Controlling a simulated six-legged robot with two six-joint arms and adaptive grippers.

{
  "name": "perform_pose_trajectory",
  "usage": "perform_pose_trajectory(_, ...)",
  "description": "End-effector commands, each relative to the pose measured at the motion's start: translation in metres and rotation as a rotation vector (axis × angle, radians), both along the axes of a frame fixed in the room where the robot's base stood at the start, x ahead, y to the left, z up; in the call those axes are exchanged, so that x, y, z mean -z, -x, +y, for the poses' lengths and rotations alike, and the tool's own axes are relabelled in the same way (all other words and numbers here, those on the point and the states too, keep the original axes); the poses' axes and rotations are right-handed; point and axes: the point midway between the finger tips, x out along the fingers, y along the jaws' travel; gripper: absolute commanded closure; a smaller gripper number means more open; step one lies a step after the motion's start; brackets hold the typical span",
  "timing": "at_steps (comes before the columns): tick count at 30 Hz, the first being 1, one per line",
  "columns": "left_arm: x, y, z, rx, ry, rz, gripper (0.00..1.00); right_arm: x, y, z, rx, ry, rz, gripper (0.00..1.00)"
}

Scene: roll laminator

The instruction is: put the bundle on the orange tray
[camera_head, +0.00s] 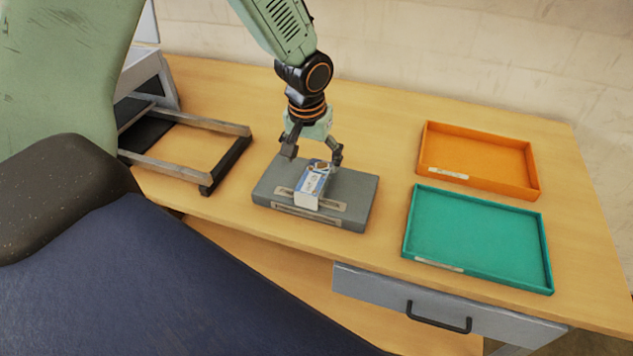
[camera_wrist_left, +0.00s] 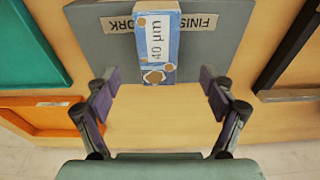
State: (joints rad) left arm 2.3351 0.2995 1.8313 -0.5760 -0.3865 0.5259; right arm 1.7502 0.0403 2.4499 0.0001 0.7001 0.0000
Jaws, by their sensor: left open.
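The bundle (camera_head: 312,183) is a small blue and white block lying on a grey block-like stand (camera_head: 358,200) on the table. In the left wrist view the bundle (camera_wrist_left: 158,45) shows a "40 µm" label and lies across the lettered strip of the stand (camera_wrist_left: 98,46). My left gripper (camera_head: 312,155) is open, with its fingers above the stand at the far end of the bundle. In the wrist view its fingertips (camera_wrist_left: 158,85) are apart on either side, and nothing is between them. The orange tray (camera_head: 530,192) is empty at the back right. My right gripper is not in view.
A teal tray (camera_head: 480,230) stands empty in front of the orange tray. The laminator with its frame (camera_head: 190,135) stands at the left. A drawer with a black handle (camera_head: 438,318) is below the table edge. Bare tabletop lies between stand and trays.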

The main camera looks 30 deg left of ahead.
Motion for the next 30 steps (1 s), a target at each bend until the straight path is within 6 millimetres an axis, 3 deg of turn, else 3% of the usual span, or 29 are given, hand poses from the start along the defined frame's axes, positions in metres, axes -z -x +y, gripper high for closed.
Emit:
perform_pose_trajectory(13,0.052,-0.006,-0.005,0.004,0.001,0.001,0.17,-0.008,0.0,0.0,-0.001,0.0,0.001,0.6)
perform_pose_trajectory(23,0.058,-0.007,-0.005,0.004,0.001,-0.002,0.17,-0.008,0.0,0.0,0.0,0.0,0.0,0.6)
perform_pose_trajectory(30,0.058,-0.007,-0.005,0.004,0.001,-0.001,0.36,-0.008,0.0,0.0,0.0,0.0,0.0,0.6)
